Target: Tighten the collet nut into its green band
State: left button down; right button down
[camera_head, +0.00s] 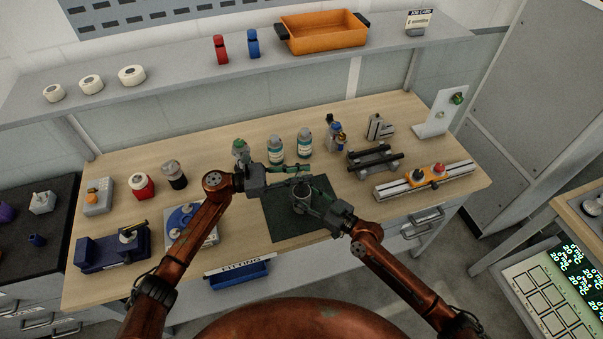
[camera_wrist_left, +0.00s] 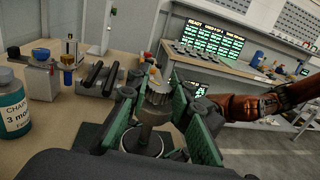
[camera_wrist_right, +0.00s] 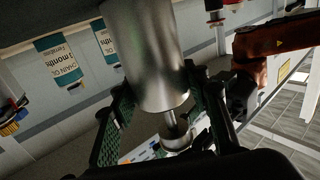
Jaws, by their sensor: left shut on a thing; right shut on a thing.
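My left gripper (camera_head: 303,177) is over the dark green mat (camera_head: 283,225). In the left wrist view its green pads are shut around a grey metal part (camera_wrist_left: 152,135) with a ribbed top, which looks like the collet nut. My right gripper (camera_head: 306,198) is just below it in the head view, shut on a metal cylinder (camera_head: 299,189). In the right wrist view this smooth cylinder (camera_wrist_right: 155,55) stands between the pads, with a narrow shaft and ring at its lower end. The grippers hide much of the nut. I cannot make out the green band.
Bottles (camera_head: 304,144) stand behind the mat. A grey fixture with black bars (camera_head: 374,160) and a rail with an orange carriage (camera_head: 424,180) lie to the right. A white plate with a blue disc (camera_head: 190,228) lies to the left. The mat's front part is clear.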

pick_arm(q)
jog(key=c, duration=1.7)
grip_release()
jog(key=a, duration=0.4)
jog(key=s+a, duration=0.1)
jog(key=a, duration=0.3)
jog(key=s+a, duration=0.1)
jog(key=a, duration=0.3)
jog(key=shift+d, duration=0.1)
